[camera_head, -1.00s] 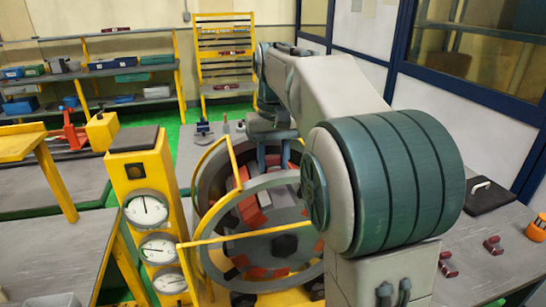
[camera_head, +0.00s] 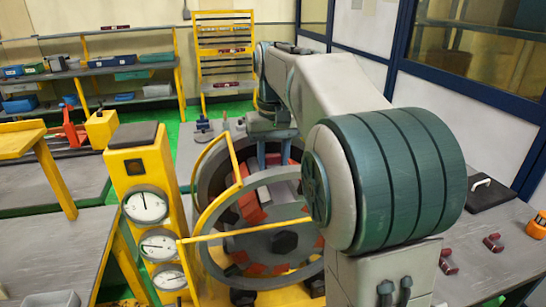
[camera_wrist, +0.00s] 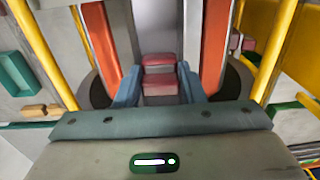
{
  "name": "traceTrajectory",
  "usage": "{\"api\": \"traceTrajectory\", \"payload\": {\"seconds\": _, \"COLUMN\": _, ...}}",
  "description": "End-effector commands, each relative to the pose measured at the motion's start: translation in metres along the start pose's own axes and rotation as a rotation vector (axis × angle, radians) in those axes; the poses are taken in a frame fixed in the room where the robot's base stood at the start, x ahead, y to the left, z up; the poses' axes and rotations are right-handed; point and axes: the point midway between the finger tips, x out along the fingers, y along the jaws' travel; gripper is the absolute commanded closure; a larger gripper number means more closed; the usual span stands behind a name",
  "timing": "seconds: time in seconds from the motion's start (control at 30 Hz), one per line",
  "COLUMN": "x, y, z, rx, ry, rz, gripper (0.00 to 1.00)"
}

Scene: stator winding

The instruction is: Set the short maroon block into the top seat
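The yellow-framed stator (camera_head: 222,190) stands in the middle of the head view, with orange-red segments around its inside. My gripper (camera_head: 273,150) points down at its top opening. In the wrist view my gripper's two blue fingers (camera_wrist: 160,82) stand on either side of the short maroon block (camera_wrist: 160,64), close against its sides. The block looks held between them, among orange segments (camera_wrist: 210,48) to left and right. The top seat is hidden behind my arm and fingers, so I cannot tell whether the block touches it.
Two dark red pieces (camera_head: 493,243) (camera_head: 447,262) lie on the right-hand bench (camera_head: 500,265), near a black case (camera_head: 490,194). A yellow gauge post (camera_head: 150,185) stands just left of the stator. Yellow bars (camera_wrist: 283,45) flank my gripper in the wrist view.

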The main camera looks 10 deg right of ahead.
Motion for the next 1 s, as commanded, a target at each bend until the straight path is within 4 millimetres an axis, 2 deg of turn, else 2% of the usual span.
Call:
{"api": "traceTrajectory", "payload": {"seconds": 0.03, "x": 0.001, "y": 0.0, "z": 0.0, "rx": 0.0, "ry": -0.002, "rz": 0.0, "gripper": 0.53}}
{"api": "traceTrajectory", "payload": {"seconds": 0.1, "x": 0.001, "y": 0.0, "z": 0.0, "rx": 0.0, "ry": -0.002, "rz": 0.0, "gripper": 0.39}}
{"api": "traceTrajectory", "payload": {"seconds": 0.47, "x": -0.003, "y": 0.0, "z": 0.0, "rx": 0.0, "ry": -0.003, "rz": 0.0, "gripper": 0.39}}
{"api": "traceTrajectory", "payload": {"seconds": 0.67, "x": -0.032, "y": 0.0, "z": -0.001, "rx": 0.0, "ry": 0.001, "rz": 0.001, "gripper": 0.39}}
{"api": "traceTrajectory", "payload": {"seconds": 1.0, "x": -0.097, "y": 0.0, "z": -0.001, "rx": 0.001, "ry": -0.001, "rz": 0.001, "gripper": 0.39}}
